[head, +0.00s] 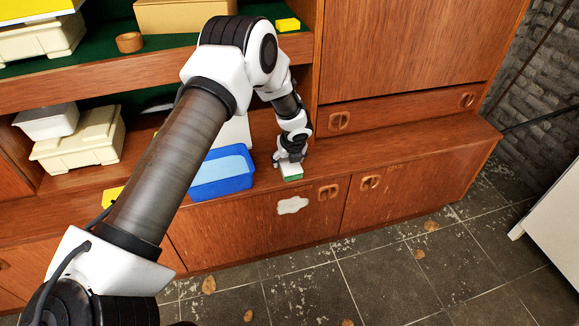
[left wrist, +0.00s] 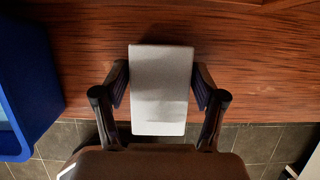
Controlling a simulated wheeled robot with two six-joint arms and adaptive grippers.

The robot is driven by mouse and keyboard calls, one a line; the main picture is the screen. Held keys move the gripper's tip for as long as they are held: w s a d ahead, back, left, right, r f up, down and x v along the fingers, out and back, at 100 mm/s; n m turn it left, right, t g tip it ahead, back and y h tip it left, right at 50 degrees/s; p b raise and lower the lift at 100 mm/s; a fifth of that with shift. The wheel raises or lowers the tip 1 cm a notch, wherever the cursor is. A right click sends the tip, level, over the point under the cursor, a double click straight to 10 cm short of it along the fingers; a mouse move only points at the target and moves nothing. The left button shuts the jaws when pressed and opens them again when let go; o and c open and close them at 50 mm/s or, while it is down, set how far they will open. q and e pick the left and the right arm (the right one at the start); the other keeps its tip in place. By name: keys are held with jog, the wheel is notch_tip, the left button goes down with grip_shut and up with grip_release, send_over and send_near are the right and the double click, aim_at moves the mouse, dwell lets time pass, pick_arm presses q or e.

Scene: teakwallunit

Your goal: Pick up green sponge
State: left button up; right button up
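The green sponge (head: 293,177) shows a pale top and a thin green lower side in the head view. It is at the front edge of the wooden ledge, beneath my left gripper (head: 289,160). In the left wrist view its pale rectangular top (left wrist: 160,90) lies between the two fingers of the left gripper (left wrist: 161,85). One finger is close on each side. Whether the pads press on it is not clear, nor whether it rests on the ledge. My right gripper is not in view.
A blue bin (head: 222,183) stands just left of the sponge and also shows in the left wrist view (left wrist: 28,80). The wooden ledge (head: 400,147) is clear to the right. Cream boxes (head: 82,143) stand farther left. Tiled floor lies below the front edge.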

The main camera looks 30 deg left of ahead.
pick_arm(q)
jog(key=c, duration=0.4)
